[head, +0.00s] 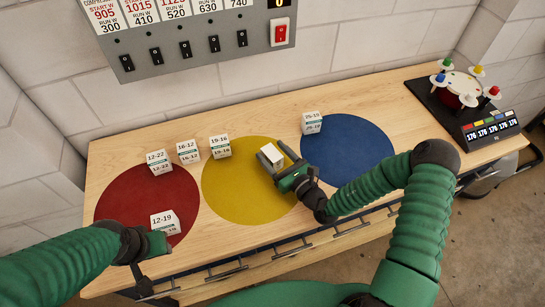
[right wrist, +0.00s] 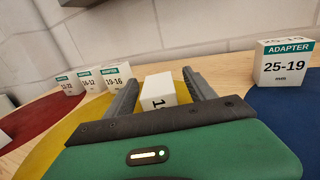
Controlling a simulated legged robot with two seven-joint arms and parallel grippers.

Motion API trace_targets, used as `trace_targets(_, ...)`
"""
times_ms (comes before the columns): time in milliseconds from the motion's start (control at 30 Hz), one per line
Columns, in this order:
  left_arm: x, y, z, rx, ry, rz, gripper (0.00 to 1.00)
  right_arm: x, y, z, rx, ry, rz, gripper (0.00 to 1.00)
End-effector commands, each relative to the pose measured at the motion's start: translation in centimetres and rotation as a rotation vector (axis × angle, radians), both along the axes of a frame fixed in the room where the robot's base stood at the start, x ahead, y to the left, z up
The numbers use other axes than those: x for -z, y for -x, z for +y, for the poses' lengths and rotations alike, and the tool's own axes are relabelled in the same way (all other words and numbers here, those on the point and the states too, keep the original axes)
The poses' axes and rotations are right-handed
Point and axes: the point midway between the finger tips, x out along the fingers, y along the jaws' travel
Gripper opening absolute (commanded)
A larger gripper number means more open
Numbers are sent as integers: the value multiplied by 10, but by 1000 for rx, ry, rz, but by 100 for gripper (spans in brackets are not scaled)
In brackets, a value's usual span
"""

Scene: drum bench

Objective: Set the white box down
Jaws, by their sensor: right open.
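A white box (head: 271,155) is at the yellow circle (head: 230,205). In the right wrist view the same box (right wrist: 158,89) stands between the two dark fingers, with part of a printed label showing. My right gripper (head: 282,166) is open around it, with a visible gap beside the box in the wrist view. The box's lower part is hidden by the gripper, so I cannot tell whether its base touches the table. My left gripper (head: 146,262) is at the front left edge of the bench, its jaws unclear.
White adapter boxes stand along the back: 12-22 (head: 159,162), 16-12 (head: 188,151), 19-16 (head: 220,146) and 25-19 (head: 312,122). Box 12-19 (head: 165,222) is on the red circle (head: 120,205). The blue circle (head: 355,150) is mostly clear. A drum device (head: 462,90) stands far right.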

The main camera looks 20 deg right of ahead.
Motion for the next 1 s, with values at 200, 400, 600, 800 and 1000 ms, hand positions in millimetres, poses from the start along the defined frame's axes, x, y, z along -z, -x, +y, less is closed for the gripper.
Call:
trace_targets(200,0,0,0,0,0,0,36,-1,-8,3,0,-1,0,64)
trace_targets(400,0,0,0,0,0,0,36,0,-8,3,0,0,0,47)
trace_targets(600,0,0,0,0,0,0,36,0,-8,3,0,0,0,20)
trace_targets(800,0,0,0,0,0,0,36,0,-8,2,0,0,0,0)
trace_targets(1000,0,0,0,0,0,0,36,0,-8,2,0,1,0,0)
